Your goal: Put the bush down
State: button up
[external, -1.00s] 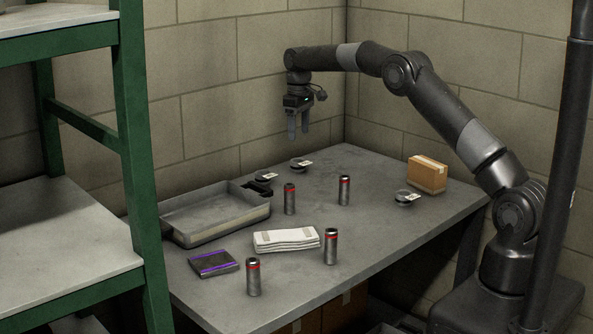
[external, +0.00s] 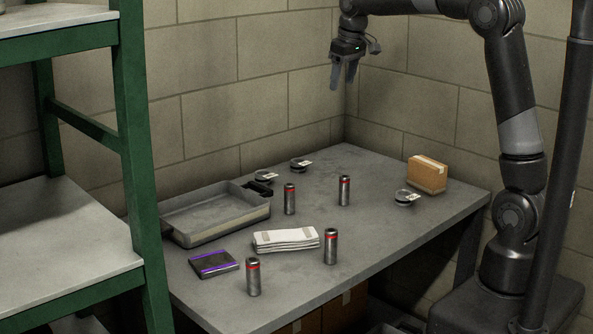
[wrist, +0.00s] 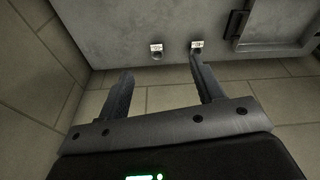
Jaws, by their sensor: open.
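My gripper (external: 343,80) is open and empty, high above the back of the table; its two fingers also show in the wrist view (wrist: 161,72). Small round dark-and-metal pieces with white tags stand on the table: one at the back (external: 300,165), one beside the tray (external: 264,177) and one at the right near the box (external: 406,198). The two back ones show in the wrist view, a left one (wrist: 157,54) and a right one (wrist: 196,46). I cannot tell which piece is the bush. All are apart from my gripper.
On the table (external: 370,240) are several upright metal cylinders with red bands (external: 331,247), a grey tray (external: 215,230), folded cloths (external: 286,240), a dark purple-striped pad (external: 213,264) and a cardboard box (external: 427,174). A green-framed shelf (external: 135,150) stands at left. The table's right front is clear.

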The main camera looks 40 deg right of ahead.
jog(key=s+a+r+m+t, duration=0.1)
jog(key=s+r+t, duration=0.1)
jog(key=s, duration=1.4)
jog(key=s+f, duration=0.4)
jog(key=s, duration=0.4)
jog(key=s+f+m+t, duration=0.1)
jog(key=s+f, duration=0.3)
jog(key=s, duration=0.4)
jog(key=shift+a+f, duration=0.2)
jog(key=shift+a, duration=0.25)
jog(key=shift+s, duration=0.1)
jog(key=c, duration=0.7)
jog(key=shift+o, duration=0.2)
